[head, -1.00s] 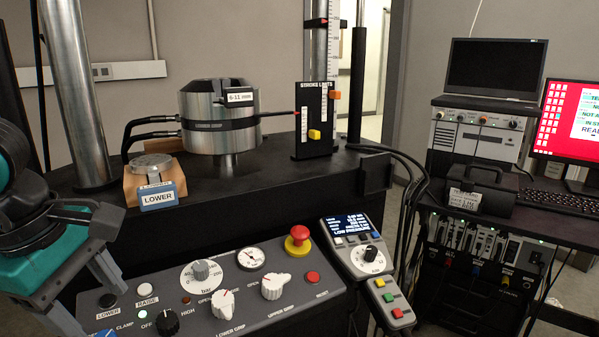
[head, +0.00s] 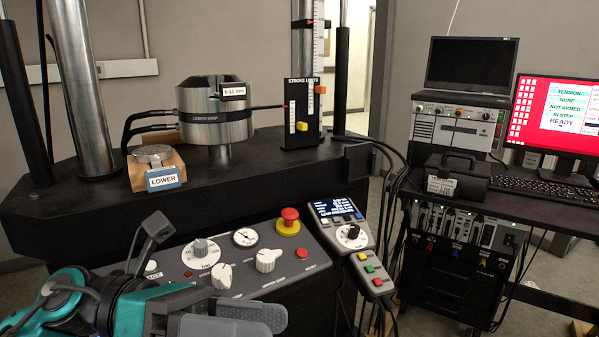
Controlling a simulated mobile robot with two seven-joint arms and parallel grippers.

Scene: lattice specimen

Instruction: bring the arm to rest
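My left arm comes in at the lower left, teal and black. Its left gripper (head: 236,319) lies in front of the control panel (head: 318,278), with its grey fingers pointing right, near the panel's lower edge. The fingers overlap in this view, so the gap between them cannot be judged, and nothing held is visible. The arm covers the panel's left part, including some of its labels and buttons. My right arm and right gripper are not in view.
A steel lower grip (head: 213,115) stands on the black machine table (head: 255,160) between columns. A handheld pendant (head: 350,238) hangs right of the panel's red emergency button (head: 289,218). At right, a desk holds a laptop (head: 470,66) and red monitor (head: 560,115).

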